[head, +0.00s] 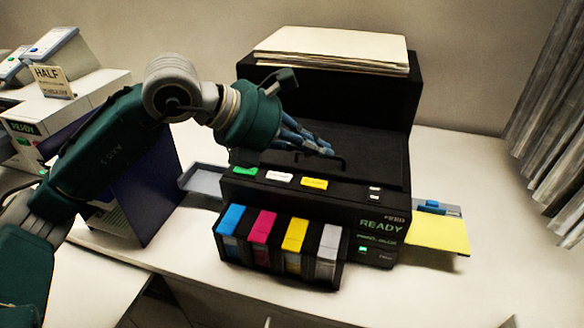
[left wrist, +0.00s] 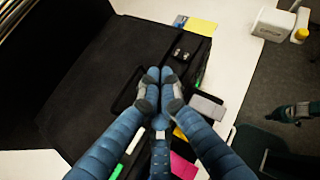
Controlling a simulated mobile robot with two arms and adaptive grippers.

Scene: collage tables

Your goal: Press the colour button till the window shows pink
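The black printer (head: 335,125) stands on the white table. Its front panel reads "READY" in green, with a small green light (head: 362,248) below. Green (head: 244,171), white (head: 280,177) and yellow (head: 314,184) tabs line the front edge of its top. I cannot tell which part is the colour button, and no pink window is clear. My left gripper (head: 325,150) is over the printer top, fingertips together and empty. It also shows in the left wrist view (left wrist: 160,75).
Cyan, magenta, yellow and grey cartridges (head: 328,241) stand in front. A yellow sheet (head: 437,235) lies on the right tray, paper (head: 330,47) on top. A grey tray (head: 203,181) juts left, near a dark blue panel (head: 135,190). A "HALF" sign (head: 52,81) stands farther left.

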